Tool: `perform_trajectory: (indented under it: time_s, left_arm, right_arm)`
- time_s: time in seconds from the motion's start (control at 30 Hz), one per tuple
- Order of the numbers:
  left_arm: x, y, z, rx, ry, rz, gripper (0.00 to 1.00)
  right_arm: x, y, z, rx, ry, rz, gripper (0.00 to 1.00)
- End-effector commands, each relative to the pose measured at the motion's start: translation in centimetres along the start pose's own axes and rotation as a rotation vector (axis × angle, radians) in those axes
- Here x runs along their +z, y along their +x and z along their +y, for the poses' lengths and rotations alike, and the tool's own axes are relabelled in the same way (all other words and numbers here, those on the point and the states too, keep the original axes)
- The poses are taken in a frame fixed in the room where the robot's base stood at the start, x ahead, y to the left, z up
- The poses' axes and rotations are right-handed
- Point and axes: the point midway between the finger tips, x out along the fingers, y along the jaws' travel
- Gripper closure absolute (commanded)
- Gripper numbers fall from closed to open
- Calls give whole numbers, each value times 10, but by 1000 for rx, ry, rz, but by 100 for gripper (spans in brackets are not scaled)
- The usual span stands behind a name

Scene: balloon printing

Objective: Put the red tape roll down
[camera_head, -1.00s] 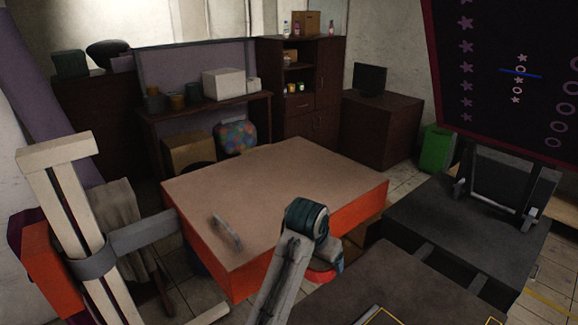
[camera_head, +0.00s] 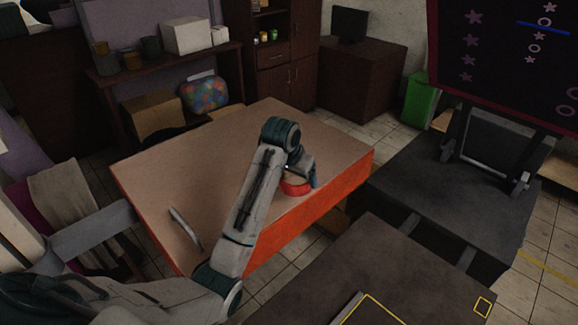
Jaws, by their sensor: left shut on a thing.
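The red tape roll (camera_head: 295,188) shows below the wrist of my left arm, over the right part of the orange-sided table (camera_head: 200,150). My left gripper (camera_head: 300,182) is shut on the tape roll. The arm and wrist hide part of the roll and most of the fingers. I cannot tell whether the roll touches the tabletop or hangs just above it. My right gripper is not in view.
A grey handle-like bar (camera_head: 186,229) lies on the table's left front part. The tabletop is otherwise clear. A dark machine (camera_head: 450,205) stands to the right, with a dark surface (camera_head: 400,280) marked in yellow at front. Shelves and a cabinet stand behind.

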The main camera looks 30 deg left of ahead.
Motion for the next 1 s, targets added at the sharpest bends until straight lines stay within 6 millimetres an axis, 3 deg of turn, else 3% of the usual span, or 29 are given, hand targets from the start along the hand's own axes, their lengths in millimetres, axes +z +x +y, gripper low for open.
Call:
perform_trajectory:
  time_s: [0.13,0.33,0.47,0.7,0.8,1.0]
  left_arm:
    - [-27,15,-25,-2,-2,-2,41]
    - [-48,26,-43,0,-1,0,41]
    - [-49,31,-46,0,-1,-1,41]
    - [-37,58,-45,1,0,-2,41]
    - [-37,61,-45,0,0,1,41]
    - [-36,61,-45,0,0,0,41]
  right_arm:
    - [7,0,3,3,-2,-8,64]
    - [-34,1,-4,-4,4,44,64]
    - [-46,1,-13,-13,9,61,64]
    - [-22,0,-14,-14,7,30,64]
    - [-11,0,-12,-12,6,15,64]
    - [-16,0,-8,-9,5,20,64]
